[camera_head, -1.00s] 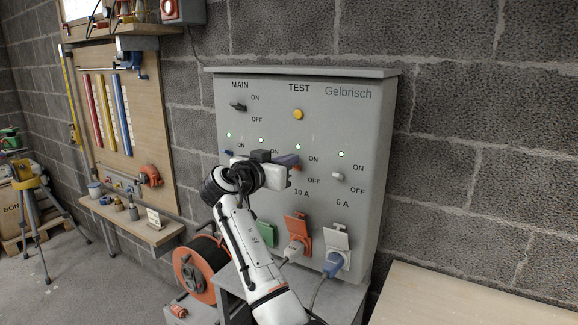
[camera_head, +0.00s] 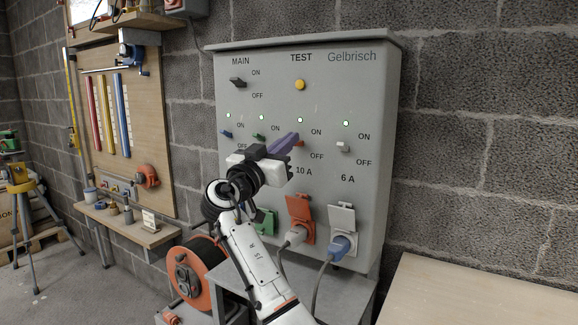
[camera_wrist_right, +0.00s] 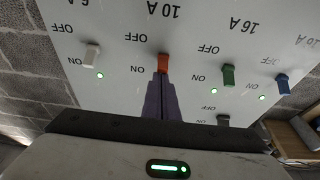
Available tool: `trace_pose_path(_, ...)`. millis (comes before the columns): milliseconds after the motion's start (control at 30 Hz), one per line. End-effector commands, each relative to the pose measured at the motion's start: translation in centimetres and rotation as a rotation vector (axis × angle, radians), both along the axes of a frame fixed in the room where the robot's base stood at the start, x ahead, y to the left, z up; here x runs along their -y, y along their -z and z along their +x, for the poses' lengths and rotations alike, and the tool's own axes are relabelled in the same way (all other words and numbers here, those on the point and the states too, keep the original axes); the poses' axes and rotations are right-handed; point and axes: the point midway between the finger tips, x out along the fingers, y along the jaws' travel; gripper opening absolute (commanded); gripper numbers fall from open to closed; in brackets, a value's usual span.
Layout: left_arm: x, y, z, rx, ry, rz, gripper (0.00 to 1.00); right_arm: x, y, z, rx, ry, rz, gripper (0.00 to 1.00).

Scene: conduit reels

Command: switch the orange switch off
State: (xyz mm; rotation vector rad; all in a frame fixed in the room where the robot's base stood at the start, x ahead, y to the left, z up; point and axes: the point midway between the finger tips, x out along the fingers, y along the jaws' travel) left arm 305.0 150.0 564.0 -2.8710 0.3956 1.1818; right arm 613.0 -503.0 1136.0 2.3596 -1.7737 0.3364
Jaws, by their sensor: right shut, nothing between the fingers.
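The orange switch (camera_head: 300,143) sits on the grey switch panel, in the column marked 10 A. In the right wrist view, which shows the panel upside down, the orange switch (camera_wrist_right: 162,62) stands beside its ON label. The green lamp (camera_head: 302,120) above it is lit. My right gripper (camera_head: 294,138) has purple fingers, shut and empty, with tips at the switch and partly covering it in the head view. In the wrist view the fingertips (camera_wrist_right: 161,77) end right at the switch; I cannot tell whether they touch. My left gripper is not in view.
Blue (camera_head: 226,133), green (camera_head: 259,137) and white (camera_head: 343,147) switches flank the orange one. The MAIN switch (camera_head: 238,82) and yellow TEST button (camera_head: 300,84) are above. Plugged sockets (camera_head: 341,220) are below. A cable reel (camera_head: 190,275) stands lower left.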

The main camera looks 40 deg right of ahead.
Motion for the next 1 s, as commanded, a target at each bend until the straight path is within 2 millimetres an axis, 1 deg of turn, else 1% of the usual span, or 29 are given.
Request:
trace_pose_path(33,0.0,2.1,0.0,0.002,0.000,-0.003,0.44,0.1,1.5,0.0,0.009,0.002,-0.034,0.00)
trace_pose_path(100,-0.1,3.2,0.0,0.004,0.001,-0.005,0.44,0.0,1.7,-0.1,0.023,0.002,-0.084,0.00)
trace_pose_path(167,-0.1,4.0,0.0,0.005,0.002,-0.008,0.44,-0.1,1.7,-0.1,0.028,0.000,-0.078,0.00)
trace_pose_path(200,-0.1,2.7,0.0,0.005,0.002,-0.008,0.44,-0.1,0.6,0.0,0.024,-0.001,-0.077,0.00)
trace_pose_path(367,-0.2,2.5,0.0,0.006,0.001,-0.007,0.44,-0.1,0.6,0.0,0.023,0.000,-0.076,0.00)
trace_pose_path(467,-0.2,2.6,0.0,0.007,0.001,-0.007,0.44,-0.5,0.8,-0.1,0.022,-0.002,-0.076,0.00)
trace_pose_path(567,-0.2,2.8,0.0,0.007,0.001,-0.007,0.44,-1.7,1.3,-0.4,0.022,-0.003,-0.075,0.00)
trace_pose_path(800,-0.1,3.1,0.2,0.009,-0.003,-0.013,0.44,-6.0,3.1,-1.6,0.023,-0.003,-0.076,0.00)
trace_pose_path(1000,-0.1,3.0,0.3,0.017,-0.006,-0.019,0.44,-8.6,4.1,-2.4,0.021,-0.002,-0.076,0.00)
